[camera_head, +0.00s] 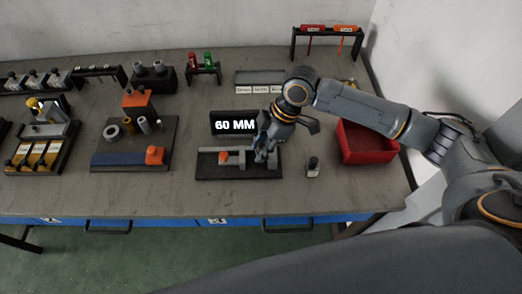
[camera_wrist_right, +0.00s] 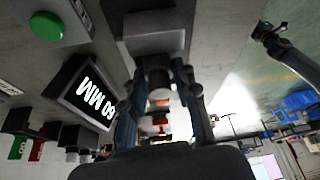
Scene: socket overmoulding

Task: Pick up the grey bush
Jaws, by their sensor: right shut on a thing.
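My right gripper (camera_head: 265,154) is low over the right part of a dark measuring fixture (camera_head: 210,172), just below a display reading "60 MM". In the right wrist view its two fingers (camera_wrist_right: 160,88) are closed around a dark grey round part, which I take to be the grey bush (camera_wrist_right: 157,77). The bush sits close to a light grey block (camera_wrist_right: 152,26) of the fixture; I cannot tell whether they touch. In the head view the fingers hide the bush. A dark jointed arm end (camera_wrist_right: 278,44) at the upper right of the wrist view may be my left gripper; its jaws are unclear.
The display (camera_head: 234,123) stands behind the fixture. A red bin (camera_head: 368,146) is to the right, and a small grey-black part (camera_head: 312,168) stands between. A blue-and-orange fixture board (camera_head: 128,162) lies to the left. The table front is clear.

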